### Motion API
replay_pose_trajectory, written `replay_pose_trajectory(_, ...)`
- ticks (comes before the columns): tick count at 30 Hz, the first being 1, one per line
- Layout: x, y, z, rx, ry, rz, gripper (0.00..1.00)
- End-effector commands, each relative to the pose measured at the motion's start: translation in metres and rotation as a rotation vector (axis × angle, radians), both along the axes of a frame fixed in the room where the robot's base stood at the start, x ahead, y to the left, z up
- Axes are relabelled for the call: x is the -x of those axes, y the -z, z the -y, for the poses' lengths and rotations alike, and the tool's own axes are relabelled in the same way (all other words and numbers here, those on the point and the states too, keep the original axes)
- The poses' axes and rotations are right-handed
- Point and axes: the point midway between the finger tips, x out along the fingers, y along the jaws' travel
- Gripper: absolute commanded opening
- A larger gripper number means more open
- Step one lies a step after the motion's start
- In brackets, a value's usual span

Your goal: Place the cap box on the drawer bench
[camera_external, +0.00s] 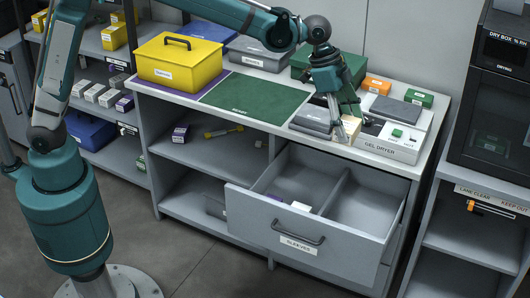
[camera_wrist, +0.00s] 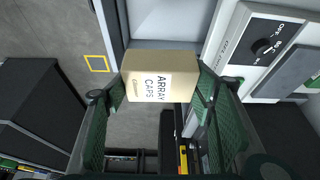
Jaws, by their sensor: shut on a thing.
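The cap box is a small tan carton labelled "ARRAY CAPS" (camera_wrist: 150,88) in the wrist view, held between the two green finger pads of my gripper (camera_wrist: 162,92). In the external view, my gripper (camera_external: 341,136) points down near the front edge of the bench top, beside the gel dryer, with the tan cap box (camera_external: 351,126) at its fingertips. I cannot tell whether the box touches the bench top. The drawer bench (camera_external: 205,152) is grey, with its drawer labelled "SLEEVES" (camera_external: 298,240) pulled out below my gripper.
A yellow box (camera_external: 178,64) and a green mat (camera_external: 256,98) are on the bench's left and middle. The gel dryer (camera_external: 392,150) stands right of my gripper. The drawer's right compartment (camera_external: 360,203) looks empty; small boxes lie in the left one. A dry box (camera_external: 490,105) stands right.

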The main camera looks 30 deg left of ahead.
Motion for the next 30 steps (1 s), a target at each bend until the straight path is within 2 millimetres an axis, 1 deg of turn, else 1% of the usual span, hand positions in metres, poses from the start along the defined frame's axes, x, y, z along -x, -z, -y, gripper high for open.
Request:
replay_pose_trajectory(8, -0.046, -0.001, -0.032, -0.001, -0.045, 0.000, 0.42)
replay_pose_trajectory(11, -0.070, -0.002, -0.050, -0.001, -0.068, 0.000, 0.42)
replay_pose_trajectory(15, -0.103, -0.002, -0.078, -0.001, -0.103, 0.000, 0.42)
replay_pose_trajectory(21, -0.147, -0.001, -0.121, -0.001, -0.151, 0.000, 0.42)
replay_pose_trajectory(26, -0.180, -0.001, -0.157, -0.001, -0.190, 0.001, 0.42)
replay_pose_trajectory(30, -0.206, -0.001, -0.189, -0.001, -0.222, 0.001, 0.42)
